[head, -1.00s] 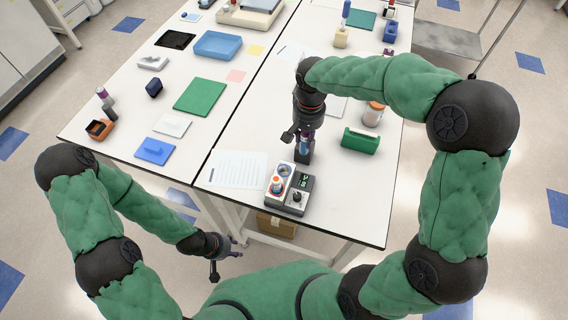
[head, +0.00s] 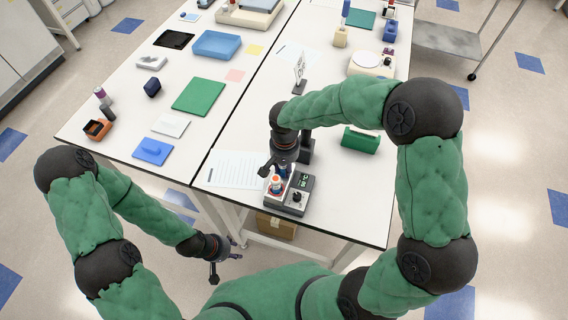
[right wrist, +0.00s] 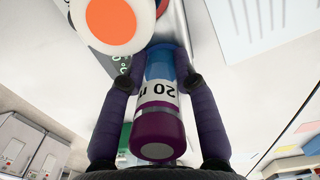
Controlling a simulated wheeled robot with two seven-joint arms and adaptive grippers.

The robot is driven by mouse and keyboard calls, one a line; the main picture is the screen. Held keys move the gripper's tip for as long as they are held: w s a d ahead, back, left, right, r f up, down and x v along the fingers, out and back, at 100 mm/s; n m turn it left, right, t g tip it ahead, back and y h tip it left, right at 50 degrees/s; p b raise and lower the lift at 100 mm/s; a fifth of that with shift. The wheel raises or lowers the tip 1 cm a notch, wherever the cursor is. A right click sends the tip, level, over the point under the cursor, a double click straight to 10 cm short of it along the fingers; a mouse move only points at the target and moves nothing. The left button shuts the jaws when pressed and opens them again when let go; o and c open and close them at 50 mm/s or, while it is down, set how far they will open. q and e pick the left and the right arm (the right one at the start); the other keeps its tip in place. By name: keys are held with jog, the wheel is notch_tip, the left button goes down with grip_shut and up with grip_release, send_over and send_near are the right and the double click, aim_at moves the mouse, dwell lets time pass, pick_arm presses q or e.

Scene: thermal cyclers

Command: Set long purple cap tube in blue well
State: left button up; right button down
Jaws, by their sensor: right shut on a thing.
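The long tube (right wrist: 158,105) has a purple cap, a white label and a blue section at its far end in the right wrist view. My right gripper (right wrist: 160,85) is shut around it. In the head view my right gripper (head: 283,168) is over the back of the small grey device (head: 298,206). The gripper covers the blue well there, so I cannot tell whether the tube's end is inside it. A tube with an orange and white top (head: 276,184) stands in the device's front well. My left gripper (head: 222,250) is open and empty, off the table's front edge.
A green rack (head: 360,140) is to the right. A printed sheet (head: 236,170) lies to the left. The table's front right area is clear.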

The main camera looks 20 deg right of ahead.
jog(key=shift+w+r, duration=0.2)
jog(key=shift+w, duration=0.1)
jog(key=shift+s+f, duration=0.1)
jog(key=shift+f+b, duration=0.25)
jog(key=shift+b, duration=0.1)
jog(key=shift+f, duration=0.15)
jog(key=c, duration=1)
grip_release()
